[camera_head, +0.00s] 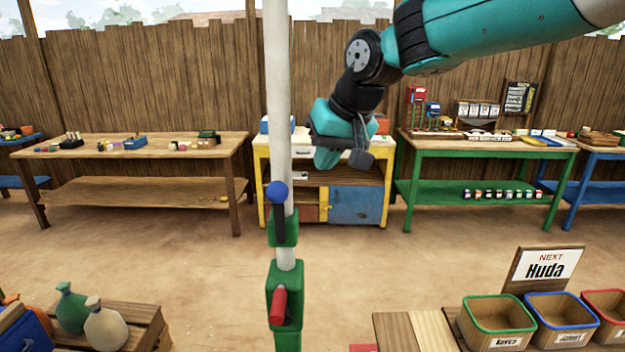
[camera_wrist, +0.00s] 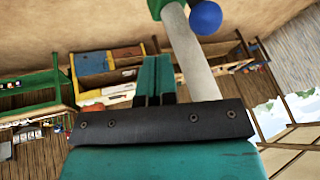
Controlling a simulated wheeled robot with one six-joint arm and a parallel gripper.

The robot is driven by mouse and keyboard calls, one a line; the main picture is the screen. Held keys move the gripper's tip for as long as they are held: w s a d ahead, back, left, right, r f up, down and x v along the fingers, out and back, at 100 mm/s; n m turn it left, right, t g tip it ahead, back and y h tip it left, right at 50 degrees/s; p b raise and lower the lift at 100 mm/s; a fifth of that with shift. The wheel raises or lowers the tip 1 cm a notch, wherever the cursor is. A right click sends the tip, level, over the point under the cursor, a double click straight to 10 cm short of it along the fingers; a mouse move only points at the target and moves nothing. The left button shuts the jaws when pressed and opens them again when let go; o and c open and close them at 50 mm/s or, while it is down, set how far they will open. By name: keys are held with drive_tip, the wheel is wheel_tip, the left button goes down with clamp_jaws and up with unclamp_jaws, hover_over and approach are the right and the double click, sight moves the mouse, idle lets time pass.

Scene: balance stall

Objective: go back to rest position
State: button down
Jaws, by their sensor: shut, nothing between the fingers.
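My arm reaches in from the upper right of the head view and bends down at a black joint. My gripper (camera_head: 328,158) hangs in the air in front of the yellow table, to the right of the white post (camera_head: 279,90). In the wrist view my gripper (camera_wrist: 155,75) shows its two teal fingers side by side, shut with nothing between them. The post also shows in the wrist view (camera_wrist: 192,62), tilted, to the right of the fingers. I see no contact between gripper and post.
The post carries a blue ball (camera_head: 277,193) and a red handle (camera_head: 278,306). Sacks (camera_head: 105,326) lie front left. Bins (camera_head: 497,318) and a "NEXT Huda" sign (camera_head: 543,266) stand front right. A wooden table (camera_head: 140,180) and a green table (camera_head: 487,152) line the fence. The floor between is clear.

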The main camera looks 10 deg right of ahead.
drive_tip(key=b+v, duration=0.1)
drive_tip(key=v, duration=0.5)
drive_tip(key=s+d+f+n+g+b, duration=0.2)
drive_tip(key=s+f+b, duration=0.1)
drive_tip(key=s+f, duration=0.7)
drive_tip(key=s+d+f+n+g+b, duration=0.2)
drive_tip(key=s+f, duration=0.9)
drive_tip(key=s, duration=0.6)
drive_tip(key=shift+n+y+b, duration=0.3)
drive_tip(key=shift+b, duration=0.35)
